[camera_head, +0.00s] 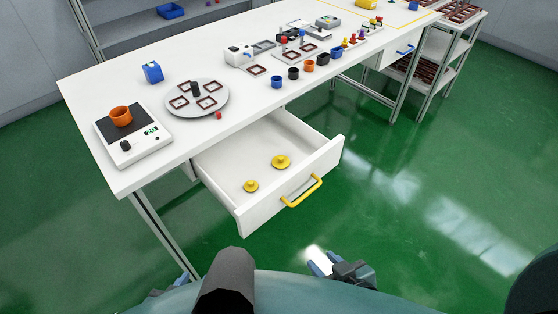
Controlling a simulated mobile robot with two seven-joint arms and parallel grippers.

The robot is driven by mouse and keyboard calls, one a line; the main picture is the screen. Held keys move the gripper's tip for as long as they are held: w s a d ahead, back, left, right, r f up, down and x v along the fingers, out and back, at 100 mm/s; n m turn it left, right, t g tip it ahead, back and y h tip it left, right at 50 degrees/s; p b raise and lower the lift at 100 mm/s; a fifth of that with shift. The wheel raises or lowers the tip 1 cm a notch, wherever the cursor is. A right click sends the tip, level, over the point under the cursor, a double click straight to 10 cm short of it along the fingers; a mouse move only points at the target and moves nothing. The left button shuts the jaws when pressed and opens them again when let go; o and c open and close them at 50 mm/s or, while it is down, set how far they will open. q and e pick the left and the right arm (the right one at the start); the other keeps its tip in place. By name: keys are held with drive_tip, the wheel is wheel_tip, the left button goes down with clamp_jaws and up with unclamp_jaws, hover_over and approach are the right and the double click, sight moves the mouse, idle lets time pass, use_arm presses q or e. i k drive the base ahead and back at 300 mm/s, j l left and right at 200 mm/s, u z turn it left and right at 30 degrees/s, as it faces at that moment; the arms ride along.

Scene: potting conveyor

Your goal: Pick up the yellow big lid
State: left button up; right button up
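Two yellow lids lie apart inside the open white drawer (232,204). The bigger yellow lid (281,162) is farther back and to the right, with a raised knob on top. The smaller yellow lid (251,186) is nearer and to the left. My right gripper (325,262) is low at the bottom centre, in front of the drawer and away from the lids; its finger spacing is unclear. My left gripper (172,288) shows only as small parts at the bottom left, mostly hidden by my own body. Neither gripper touches a lid.
The drawer has a yellow handle (302,190) and hangs out from the white table (120,176). Above it stand a scale with an orange pot (121,116), a round grey plate (214,97) and a blue box (152,72). Several small pots line the table edge. Green floor in front is clear.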

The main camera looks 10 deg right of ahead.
sight(279, 162)
drive_tip(key=l+u, duration=0.5)
drive_tip(key=k+l+u, duration=0.15)
drive_tip(key=l+u, duration=0.35)
